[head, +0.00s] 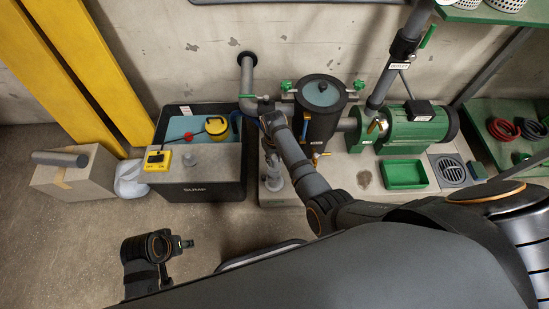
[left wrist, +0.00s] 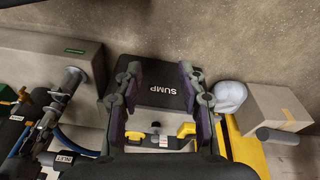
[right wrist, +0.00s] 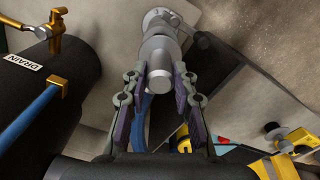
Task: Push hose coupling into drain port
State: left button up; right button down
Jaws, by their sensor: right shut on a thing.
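My right gripper (head: 268,141) is at the concrete plinth, beside the black tank. In the right wrist view its fingers (right wrist: 164,88) are shut on the grey hose coupling (right wrist: 162,72). A blue hose (right wrist: 141,108) shows behind the left finger. The coupling lines up with the flanged grey drain port (right wrist: 158,22) beyond it; they appear to touch, but I cannot tell how deep it sits. The port stands on the plinth in the head view (head: 274,182). My left gripper (left wrist: 160,85) is open and empty, low at the front left in the head view (head: 187,243).
The black sump box (head: 198,192) with a yellow pump (head: 216,131) stands left of the plinth. The black tank (head: 320,105) and green motor (head: 412,130) are right. A green tray (head: 404,174) lies before the motor. A cardboard box (head: 75,180) is far left.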

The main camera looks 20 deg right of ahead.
aim_at(274, 164)
notch_tip(274, 164, down, 2)
jog(key=shift+f+b, duration=0.1)
jog(key=shift+b, duration=0.45)
jog(key=shift+f+b, duration=0.5)
jog(key=shift+b, duration=0.2)
pick_arm(q)
jog(key=shift+w+d+f+t+h+b, duration=0.25)
jog(key=shift+d+f+t, duration=0.3)
jog(key=shift+f, duration=0.2)
jog(key=shift+w+d+f+t+h+b, duration=0.25)
jog(key=shift+d+f+t, duration=0.15)
jog(key=shift+f+t, duration=0.3)
pick_arm(e)
jog(key=shift+f, duration=0.35)
pick_arm(q)
jog(key=shift+r+p, duration=0.4)
jog(key=shift+p, duration=0.1)
jog(key=shift+r, duration=0.1)
jog(key=shift+r+p, duration=0.3)
jog(key=shift+p, duration=0.1)
jog(key=shift+f+b, duration=0.45)
pick_arm(e)
jog(key=shift+f, duration=0.6)
jog(key=c, duration=1.3)
grip_release()
jog(key=shift+c, duration=0.2)
